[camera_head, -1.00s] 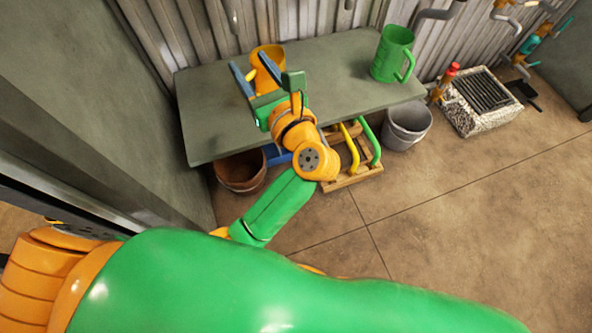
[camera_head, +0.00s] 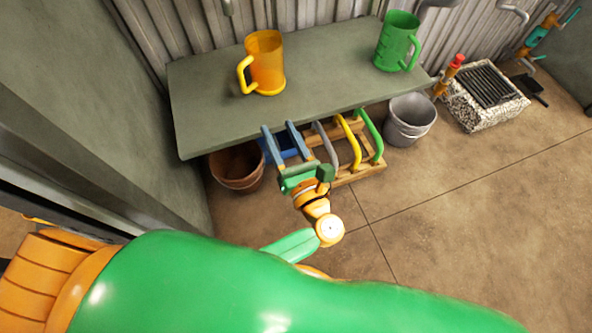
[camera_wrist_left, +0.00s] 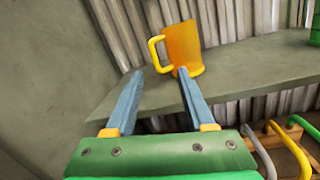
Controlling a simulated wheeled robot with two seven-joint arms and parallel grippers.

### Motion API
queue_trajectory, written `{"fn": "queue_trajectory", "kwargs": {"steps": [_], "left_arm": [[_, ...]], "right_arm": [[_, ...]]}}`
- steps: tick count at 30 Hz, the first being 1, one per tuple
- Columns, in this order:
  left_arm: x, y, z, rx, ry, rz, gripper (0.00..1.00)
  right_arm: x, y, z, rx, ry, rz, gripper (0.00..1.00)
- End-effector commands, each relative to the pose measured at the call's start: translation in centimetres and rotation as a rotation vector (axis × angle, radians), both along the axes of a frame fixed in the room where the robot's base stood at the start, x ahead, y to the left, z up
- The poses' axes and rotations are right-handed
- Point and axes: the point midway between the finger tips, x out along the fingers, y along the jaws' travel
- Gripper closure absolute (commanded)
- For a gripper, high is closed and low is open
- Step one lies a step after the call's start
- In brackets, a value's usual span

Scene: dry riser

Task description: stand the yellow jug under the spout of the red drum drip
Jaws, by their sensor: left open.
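The yellow jug (camera_head: 267,65), orange-yellow with a bright yellow handle on its left side, stands upright on the grey bench (camera_head: 335,75), towards the back left. It also shows in the left wrist view (camera_wrist_left: 187,45), beyond the fingertips. My left gripper (camera_head: 278,126) is open and empty, in front of the bench's front edge and apart from the jug. Its two blue fingers (camera_wrist_left: 160,73) point towards the bench and jug in the left wrist view. I see no red drum with a spout; only a red-capped orange pipe (camera_head: 453,70) shows at the right. My right gripper is not in view.
A green jug (camera_head: 393,42) stands at the bench's right end. Below are a brown pot (camera_head: 237,170), a wooden rack with coloured hoops (camera_head: 360,170) and a grey bucket (camera_head: 408,122). A grated drain block (camera_head: 485,100) stands right.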

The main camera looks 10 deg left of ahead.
Motion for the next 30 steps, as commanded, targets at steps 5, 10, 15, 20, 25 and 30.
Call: {"fn": "queue_trajectory", "kwargs": {"steps": [5, 10, 15, 20, 25, 30], "left_arm": [[1.9, -1.8, 4.6, 0.496, 0.198, -0.192, 0.46], [2.0, -4.1, 3.8, 0.997, 0.423, -0.403, 0.46], [0.1, -5.2, 0.4, 1.412, 0.614, -0.616, 0.46], [-2.6, -5.1, -2.6, 1.693, 0.739, -0.793, 0.46], [-4.9, -4.6, -4.9, 1.859, 0.808, -0.917, 0.46], [-5.5, -4.5, -5.7, 1.899, 0.822, -0.951, 0.46]], "right_arm": [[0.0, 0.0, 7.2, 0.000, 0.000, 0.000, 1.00], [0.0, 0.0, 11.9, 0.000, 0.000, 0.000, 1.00], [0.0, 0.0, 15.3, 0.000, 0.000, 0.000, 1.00], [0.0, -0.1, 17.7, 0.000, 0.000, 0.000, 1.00], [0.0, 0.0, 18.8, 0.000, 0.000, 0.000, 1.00], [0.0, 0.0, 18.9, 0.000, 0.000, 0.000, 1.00]]}}
